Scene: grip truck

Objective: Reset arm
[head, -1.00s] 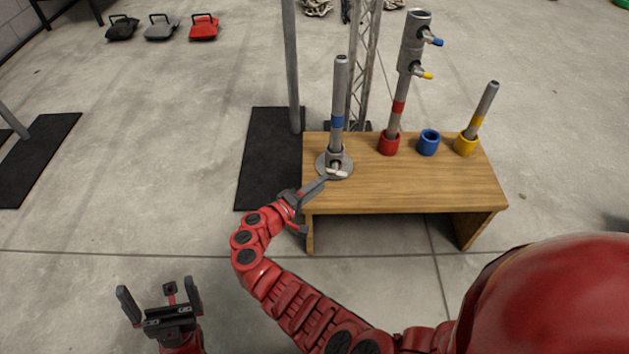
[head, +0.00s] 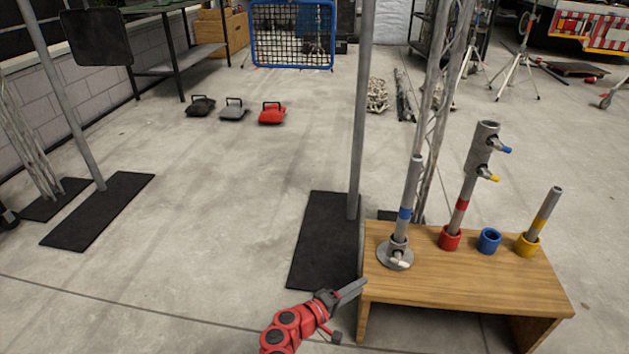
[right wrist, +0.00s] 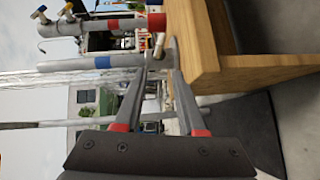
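My right gripper (head: 350,310) is at the left front corner of the wooden table (head: 470,285). It is open and empty, with a gap between its fingers in the right wrist view (right wrist: 162,68). A grey pole with a blue band (head: 405,213) stands in a round metal flange (head: 394,257) on the table's left part, apart from the fingers. It shows sideways in the right wrist view (right wrist: 103,62). My left gripper is out of view.
A red-banded pole with side fittings (head: 463,205), an empty blue cup (head: 489,241) and a yellow-banded pole (head: 545,212) stand along the table. A black mat (head: 318,240) with an upright post (head: 359,130) lies left of the table. Open floor (head: 200,220) is farther left.

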